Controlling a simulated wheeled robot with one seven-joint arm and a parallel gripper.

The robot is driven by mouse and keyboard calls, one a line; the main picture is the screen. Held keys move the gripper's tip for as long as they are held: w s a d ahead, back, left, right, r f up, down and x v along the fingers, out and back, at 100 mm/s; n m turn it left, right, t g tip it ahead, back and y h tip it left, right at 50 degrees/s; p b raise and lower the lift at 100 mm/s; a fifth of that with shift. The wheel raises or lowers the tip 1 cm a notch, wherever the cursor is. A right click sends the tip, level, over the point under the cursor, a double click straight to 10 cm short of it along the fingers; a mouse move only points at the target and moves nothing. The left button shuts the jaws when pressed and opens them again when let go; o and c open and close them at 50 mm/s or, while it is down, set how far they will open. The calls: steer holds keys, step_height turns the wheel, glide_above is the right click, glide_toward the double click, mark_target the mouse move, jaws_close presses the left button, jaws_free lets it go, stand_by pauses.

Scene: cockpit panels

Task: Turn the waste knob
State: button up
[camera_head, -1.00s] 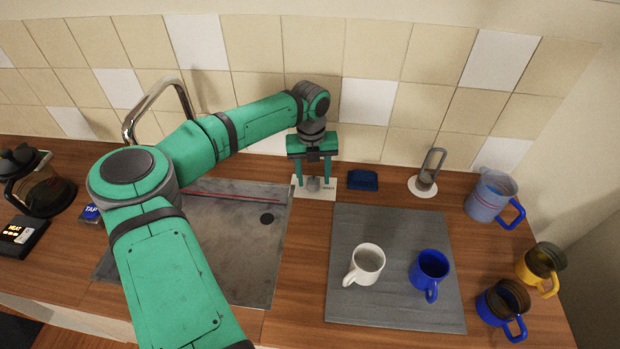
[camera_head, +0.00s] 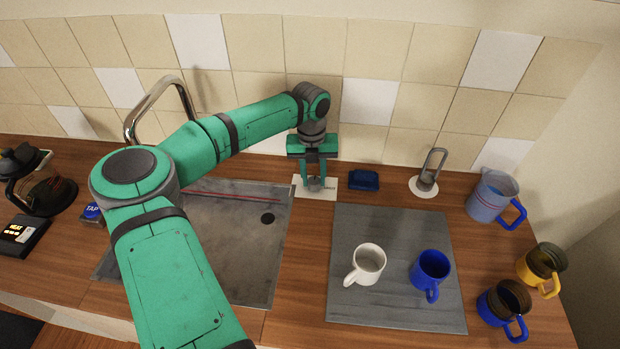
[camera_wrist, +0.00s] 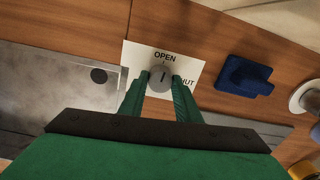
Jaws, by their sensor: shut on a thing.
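The waste knob (camera_wrist: 161,76) is a round grey knob with a dark pointer line, on a white plate (camera_wrist: 135,62) marked OPEN and, partly hidden, a word ending in "HUT". In the wrist view the line points roughly toward OPEN. My gripper (camera_head: 315,184) points down over the plate (camera_head: 328,192) at the right edge of the sink. Its two green fingers (camera_wrist: 160,85) are shut on the knob, one on each side. In the head view the fingers partly hide the knob.
The sink (camera_head: 235,245) with its drain hole and curved tap (camera_head: 155,108) lies left. A blue block-like object (camera_head: 364,180) sits close right of the plate. A grey mat (camera_head: 440,315) holds a white mug (camera_head: 368,260) and a blue mug (camera_head: 432,267). A tiled wall rises behind.

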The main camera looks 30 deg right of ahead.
steer(key=shift+w+a+m, duration=0.1)
steer(key=shift+w+m, duration=0.2)
steer(key=shift+w+a+m, duration=0.1)
steer(key=shift+a+m, duration=0.1)
steer(key=shift+m, duration=0.6)
steer(key=m, duration=0.3)
steer(key=shift+d+m, duration=0.1)
steer(key=shift+m, duration=0.2)
steer(key=m, duration=0.2)
steer(key=shift+d+m, duration=0.15)
steer(key=shift+m, duration=0.25)
steer(key=m, duration=0.4)
steer(key=shift+y, duration=0.3)
steer(key=shift+m, duration=2)
steer(key=shift+r, duration=0.1)
